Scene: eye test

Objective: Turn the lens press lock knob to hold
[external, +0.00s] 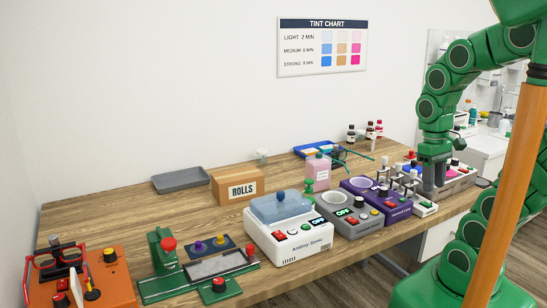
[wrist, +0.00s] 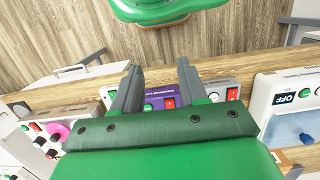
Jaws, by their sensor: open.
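No label in view reads lens press, and I cannot tell which device carries the lock knob. A green device (external: 158,252) with a red knob (external: 169,244) stands at the front left in the external view.
An orange device (external: 110,275) is far left. The wooden bench (external: 130,208) is bare behind the green device.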

